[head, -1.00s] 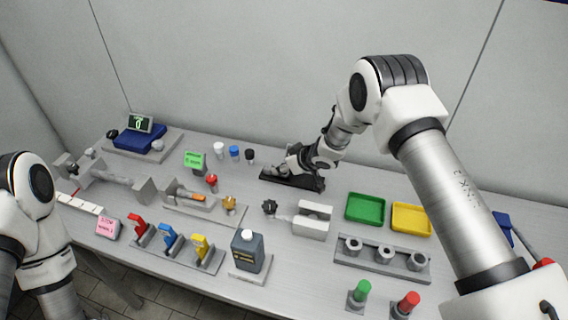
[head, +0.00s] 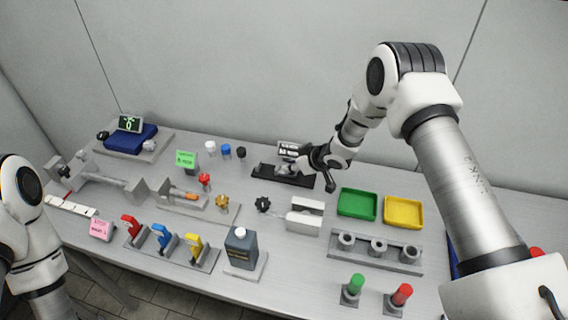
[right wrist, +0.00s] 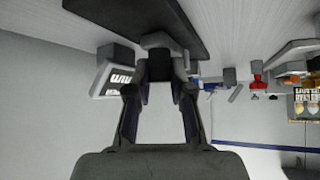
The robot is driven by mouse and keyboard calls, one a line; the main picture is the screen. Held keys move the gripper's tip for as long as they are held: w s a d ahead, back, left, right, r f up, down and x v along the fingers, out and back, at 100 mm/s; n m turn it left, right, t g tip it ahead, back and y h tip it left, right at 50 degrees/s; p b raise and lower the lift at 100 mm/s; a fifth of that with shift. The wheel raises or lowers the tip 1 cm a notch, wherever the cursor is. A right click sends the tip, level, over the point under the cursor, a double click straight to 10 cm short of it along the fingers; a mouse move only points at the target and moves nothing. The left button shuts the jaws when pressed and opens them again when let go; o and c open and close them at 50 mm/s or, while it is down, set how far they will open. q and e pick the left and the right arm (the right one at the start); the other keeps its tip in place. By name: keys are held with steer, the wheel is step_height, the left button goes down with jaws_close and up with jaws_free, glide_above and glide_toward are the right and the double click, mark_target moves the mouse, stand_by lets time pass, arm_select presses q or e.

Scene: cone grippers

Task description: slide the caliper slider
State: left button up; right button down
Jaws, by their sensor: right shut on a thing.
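The caliper is a long black bar (head: 264,171) lying near the back of the bench. A small readout (head: 290,147) stands behind it; it also shows in the right wrist view (right wrist: 120,78), with white digits too blurred to read. My right gripper (head: 293,168) is over the right half of the bar. In the right wrist view, my right gripper (right wrist: 158,72) is shut on a grey slider knob (right wrist: 156,41) against the black bar (right wrist: 135,12). In the head view the fingers and wrist mostly hide the slider. Only my left arm shows at the left edge; its gripper is out of view.
Small white, blue and black caps (head: 226,151) stand left of the caliper. Green (head: 357,204) and yellow (head: 403,212) trays are to the right. The wall is close behind.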

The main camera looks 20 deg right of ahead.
steer(key=c, duration=1)
jaws_free()
steer(key=shift+d, duration=0.25)
steer(key=shift+s, duration=0.1)
steer(key=shift+s+r, duration=0.15)
steer(key=shift+r, duration=0.15)
steer(key=v, duration=1.1)
steer(key=shift+s+d, duration=0.1)
steer(key=shift+s, duration=0.05)
